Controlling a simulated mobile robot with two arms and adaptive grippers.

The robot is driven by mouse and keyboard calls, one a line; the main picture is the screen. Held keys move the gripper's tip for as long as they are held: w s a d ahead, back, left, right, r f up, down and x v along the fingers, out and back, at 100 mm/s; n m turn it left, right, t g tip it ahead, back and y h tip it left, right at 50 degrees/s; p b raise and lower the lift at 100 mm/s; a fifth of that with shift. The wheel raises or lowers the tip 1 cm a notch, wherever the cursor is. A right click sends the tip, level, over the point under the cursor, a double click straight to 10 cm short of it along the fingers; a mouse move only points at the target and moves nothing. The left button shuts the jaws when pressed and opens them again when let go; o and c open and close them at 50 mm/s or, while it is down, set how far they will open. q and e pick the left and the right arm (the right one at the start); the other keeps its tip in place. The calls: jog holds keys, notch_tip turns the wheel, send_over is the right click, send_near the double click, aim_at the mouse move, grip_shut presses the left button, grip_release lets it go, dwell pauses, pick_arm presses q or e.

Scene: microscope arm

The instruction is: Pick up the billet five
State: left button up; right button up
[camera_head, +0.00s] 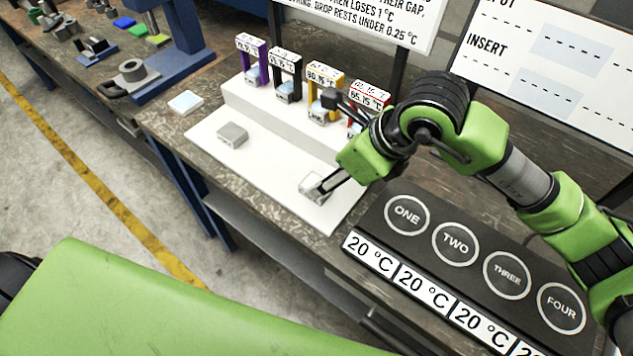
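A small silvery billet (311,185) lies near the front right end of the white board, at my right gripper's fingertips. A greyer block (233,134) sits further left on the same board. I can read no number on either, so I cannot tell which is billet five. My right gripper (322,189) reaches down from the right with its fingers at the silvery billet. The fingers overlap its right side, and whether they are closed on it is not clear. My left gripper is not in view.
The white board (268,172) has a raised step with several coloured temperature-labelled stands behind. A pale block (185,103) lies left of the board. A dark panel (440,215) with numbered circles and 20 °C labels lies to the right. A blue press (178,60) stands at the back left.

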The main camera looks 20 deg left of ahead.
aim_at(314, 175)
jog(key=shift+w+a+f, duration=0.15)
jog(key=shift+a+f, duration=0.1)
jog(key=shift+f, duration=0.2)
jog(key=shift+w+a+f, duration=0.1)
jog(key=shift+f, duration=0.1)
jog(key=p+x, duration=0.2)
jog(key=x, duration=0.2)
jog(key=shift+f, duration=0.1)
jog(key=shift+a+f, duration=0.2)
jog(key=shift+f, duration=0.25)
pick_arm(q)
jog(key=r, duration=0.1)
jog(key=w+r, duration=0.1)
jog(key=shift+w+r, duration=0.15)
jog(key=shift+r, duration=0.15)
pick_arm(e)
grip_shut()
jog(key=shift+r, duration=0.1)
